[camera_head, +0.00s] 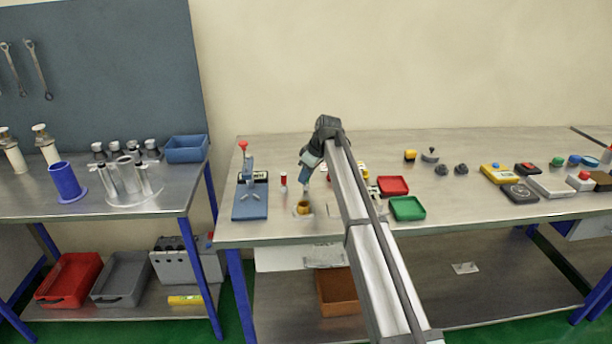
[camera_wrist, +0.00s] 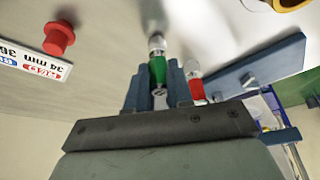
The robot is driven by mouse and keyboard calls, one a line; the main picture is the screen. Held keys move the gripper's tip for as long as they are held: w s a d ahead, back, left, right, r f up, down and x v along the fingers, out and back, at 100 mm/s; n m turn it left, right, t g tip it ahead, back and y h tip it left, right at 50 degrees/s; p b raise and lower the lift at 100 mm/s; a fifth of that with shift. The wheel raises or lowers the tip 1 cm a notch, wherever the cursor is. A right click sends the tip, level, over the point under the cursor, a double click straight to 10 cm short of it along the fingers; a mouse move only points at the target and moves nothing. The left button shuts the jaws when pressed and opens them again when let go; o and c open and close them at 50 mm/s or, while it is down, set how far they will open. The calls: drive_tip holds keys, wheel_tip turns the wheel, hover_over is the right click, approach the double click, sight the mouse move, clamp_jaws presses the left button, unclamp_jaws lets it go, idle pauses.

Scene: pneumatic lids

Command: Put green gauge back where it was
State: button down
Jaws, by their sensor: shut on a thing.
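The green gauge (camera_wrist: 157,70) is between the two blue fingers of my gripper (camera_wrist: 157,80) in the wrist view. The fingers are shut on its green body, and its pale clear end points away from them. I cannot make out the gauge in the head view. There my gripper (camera_head: 306,165) is above the near-left part of the right-hand table, between the red gauge and my arm. The red gauge (camera_head: 283,183) stands upright on the table; it also shows just right of the green gauge in the wrist view (camera_wrist: 196,86).
A blue press stand (camera_head: 250,205) is to the left. A gold cup (camera_head: 303,208) is below my gripper. Red (camera_head: 393,186) and green (camera_head: 407,208) trays lie to the right of my arm. A red knob (camera_wrist: 58,38) beside a size label shows in the wrist view.

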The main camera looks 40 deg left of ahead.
drive_tip(key=shift+f, duration=0.15)
drive_tip(key=c, duration=1)
unclamp_jaws()
drive_tip(key=v, duration=1.2)
